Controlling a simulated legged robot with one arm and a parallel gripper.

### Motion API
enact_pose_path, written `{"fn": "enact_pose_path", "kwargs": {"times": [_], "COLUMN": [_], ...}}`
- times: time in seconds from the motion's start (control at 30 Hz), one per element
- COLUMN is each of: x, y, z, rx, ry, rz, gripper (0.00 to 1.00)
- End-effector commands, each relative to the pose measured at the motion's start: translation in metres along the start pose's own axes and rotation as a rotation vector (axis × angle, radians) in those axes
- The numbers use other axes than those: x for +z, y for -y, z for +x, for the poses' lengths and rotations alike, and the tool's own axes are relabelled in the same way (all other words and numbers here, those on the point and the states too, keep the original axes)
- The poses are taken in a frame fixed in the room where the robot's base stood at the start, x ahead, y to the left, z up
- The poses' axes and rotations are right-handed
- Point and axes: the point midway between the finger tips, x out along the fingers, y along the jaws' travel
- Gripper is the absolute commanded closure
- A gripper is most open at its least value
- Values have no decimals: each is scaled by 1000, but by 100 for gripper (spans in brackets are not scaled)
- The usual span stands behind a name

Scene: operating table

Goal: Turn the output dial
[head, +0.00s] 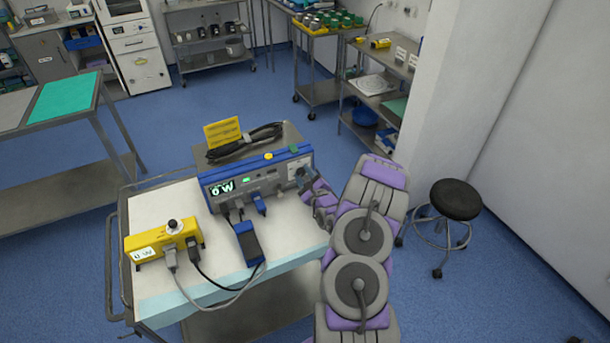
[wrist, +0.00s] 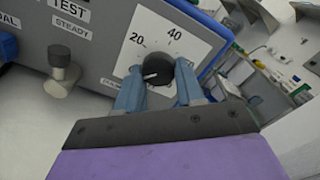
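The output dial (wrist: 158,70) is a round black knob on a white scale plate (wrist: 178,33), with 20 at its upper left and 40 at its upper right. A pale mark on the knob lies towards its left side. My gripper (wrist: 159,76) has one blue finger on each side of the knob, close against it, and looks shut on it. The dial sits on the right of the blue and grey device (head: 213,183), whose small display reads 0 W. In the head view my gripper (head: 310,187) is at the device's right end and largely hides the dial.
A grey knob (wrist: 61,68) under a TEST / STEADY label is left of the dial. A black stool (head: 456,199) stands at the right.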

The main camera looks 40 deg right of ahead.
Motion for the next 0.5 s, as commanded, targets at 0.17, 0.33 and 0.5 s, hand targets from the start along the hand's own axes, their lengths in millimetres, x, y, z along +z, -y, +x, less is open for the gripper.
{"fn": "enact_pose_path", "kwargs": {"times": [0.17, 0.33, 0.5], "x": [4, 4, 4], "y": [3, 3, 3], "z": [-1, -1, -1], "rx": [-10, -8, -7], "ry": [3, 6, 7], "rz": [-5, -3, -2], "gripper": [90, 93, 93]}}
